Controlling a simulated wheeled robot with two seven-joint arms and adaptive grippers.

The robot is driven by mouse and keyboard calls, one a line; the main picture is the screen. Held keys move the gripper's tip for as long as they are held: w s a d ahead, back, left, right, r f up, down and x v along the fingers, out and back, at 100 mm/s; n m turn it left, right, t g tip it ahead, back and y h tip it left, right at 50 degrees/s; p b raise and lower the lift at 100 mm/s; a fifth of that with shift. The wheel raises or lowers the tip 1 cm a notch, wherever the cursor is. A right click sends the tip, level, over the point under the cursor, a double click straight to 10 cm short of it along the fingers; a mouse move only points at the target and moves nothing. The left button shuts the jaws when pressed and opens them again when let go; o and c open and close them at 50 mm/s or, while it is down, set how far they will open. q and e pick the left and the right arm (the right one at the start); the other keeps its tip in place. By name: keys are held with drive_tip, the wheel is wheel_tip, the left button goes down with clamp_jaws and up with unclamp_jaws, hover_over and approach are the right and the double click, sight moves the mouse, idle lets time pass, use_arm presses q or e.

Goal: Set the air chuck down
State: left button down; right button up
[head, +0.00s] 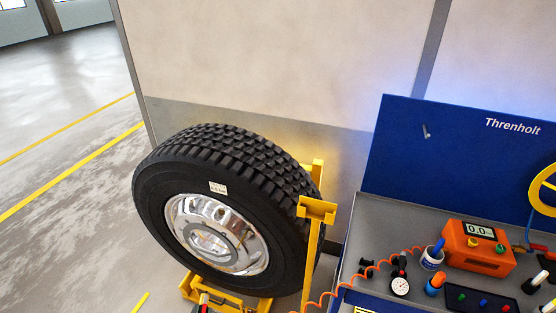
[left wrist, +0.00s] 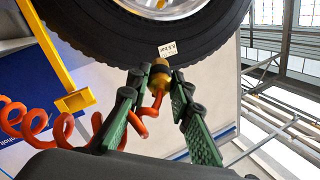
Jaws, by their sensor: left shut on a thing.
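The air chuck (left wrist: 160,68) is a brass-coloured fitting with an orange coiled hose (left wrist: 40,122). In the left wrist view, my left gripper (left wrist: 156,82), with green fingers, is shut on it. The chuck is close to the black tire (left wrist: 110,42); I cannot tell whether they touch. In the head view, only a small dark and red part at the bottom edge may belong to the gripper. The tire (head: 228,150) with its silver rim (head: 215,235) stands upright in a yellow stand (head: 313,240). My right gripper is not in view.
A grey workbench (head: 385,215) stands at right with a blue back panel (head: 440,150). The orange hose (head: 345,287) runs from the bench toward the wheel.

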use_arm(q)
drive_tip(key=shift+s+d+f, duration=0.1)
drive_tip(key=shift+s+f, duration=0.15)
drive_tip(key=shift+f, duration=0.1)
drive_tip(key=shift+d+r, duration=0.1)
